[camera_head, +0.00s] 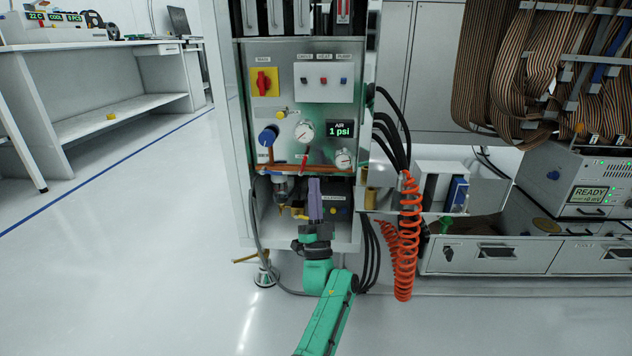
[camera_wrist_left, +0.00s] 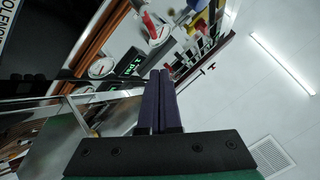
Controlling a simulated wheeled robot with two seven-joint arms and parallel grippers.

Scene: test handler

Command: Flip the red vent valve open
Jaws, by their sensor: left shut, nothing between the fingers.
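The red vent valve shows as a small red handle (camera_head: 304,161) on the copper pipe of the steel panel, below the upper gauge. In the left wrist view a red lever (camera_wrist_left: 150,24) stands beside a white gauge, near the copper pipe. My left gripper (camera_head: 314,181) is shut and empty, its purple fingers pointing up just below and slightly right of the red handle. In the left wrist view its fingertips (camera_wrist_left: 160,73) are together and apart from the red lever. The valve's exact seating is too small to tell. My right gripper is not in view.
A gauge (camera_head: 304,132), a blue knob (camera_head: 268,136) and the air display reading 1 psi (camera_head: 340,128) surround the handle. A yellow-backed red switch (camera_head: 264,82) is higher up. A coiled orange hose (camera_head: 408,240) hangs right of my arm. Floor at left is clear.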

